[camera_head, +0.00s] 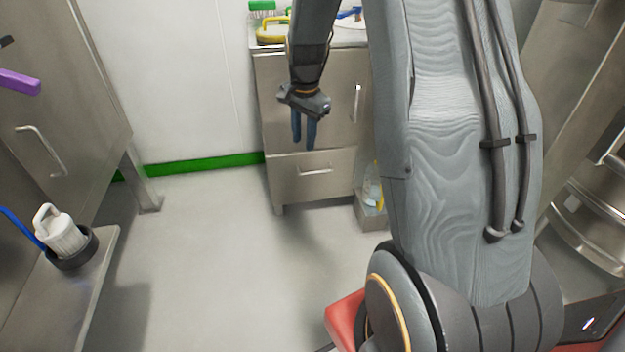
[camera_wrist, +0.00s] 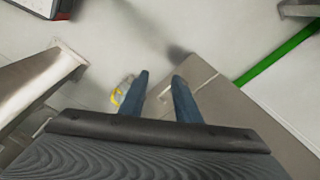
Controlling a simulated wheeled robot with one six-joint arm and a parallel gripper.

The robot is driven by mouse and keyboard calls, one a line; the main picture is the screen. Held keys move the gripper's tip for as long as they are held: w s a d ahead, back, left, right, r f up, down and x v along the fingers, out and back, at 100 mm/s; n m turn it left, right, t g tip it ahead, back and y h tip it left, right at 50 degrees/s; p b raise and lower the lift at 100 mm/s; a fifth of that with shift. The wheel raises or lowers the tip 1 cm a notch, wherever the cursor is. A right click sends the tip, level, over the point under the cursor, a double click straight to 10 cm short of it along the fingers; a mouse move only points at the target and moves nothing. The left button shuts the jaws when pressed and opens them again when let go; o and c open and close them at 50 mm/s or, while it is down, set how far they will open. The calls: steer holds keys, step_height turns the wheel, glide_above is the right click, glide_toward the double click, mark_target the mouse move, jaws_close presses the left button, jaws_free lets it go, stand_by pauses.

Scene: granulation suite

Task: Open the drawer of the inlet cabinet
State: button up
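The steel cabinet (camera_head: 275,95) stands against the back wall, with a door above and a drawer (camera_head: 290,188) below. The drawer front looks flush with the cabinet, so it appears shut. Its horizontal bar handle (camera_head: 316,170) is near the top middle of the drawer front. My gripper (camera_head: 304,146) points down in front of the cabinet, its blue fingertips just above the handle in the picture. In the wrist view my gripper (camera_wrist: 160,80) has its fingers apart with nothing held. The cabinet (camera_wrist: 225,105) shows there beyond the right finger. The exact gap to the handle is unclear.
A bottle (camera_head: 371,188) stands in a low steel bin (camera_head: 371,214) right of the cabinet. A yellow-handled item (camera_head: 272,34) lies on the cabinet top. A steel bench (camera_head: 85,275) with a white-handled jug (camera_head: 62,232) is at left. The floor (camera_head: 220,250) before the drawer is clear.

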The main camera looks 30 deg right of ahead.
mark_target(315, 173)
steer(key=w+d+f+m+b, duration=0.2)
steer(key=w+d+f+b, duration=0.1)
steer(key=f, duration=0.5)
steer(key=w+d+f+m+b, duration=0.3)
steer(key=w+d+f+b, duration=0.1)
steer(key=f, duration=0.5)
steer(key=w+d+f+m+b, duration=0.2)
steer(key=w+d+f+b, duration=0.2)
steer(key=f, duration=0.5)
steer(key=shift+w+d+f+t+b, duration=0.1)
steer(key=shift+w+t+b, duration=0.3)
steer(key=shift+w+b, duration=0.9)
steer(key=shift+w, duration=0.25)
jaws_close()
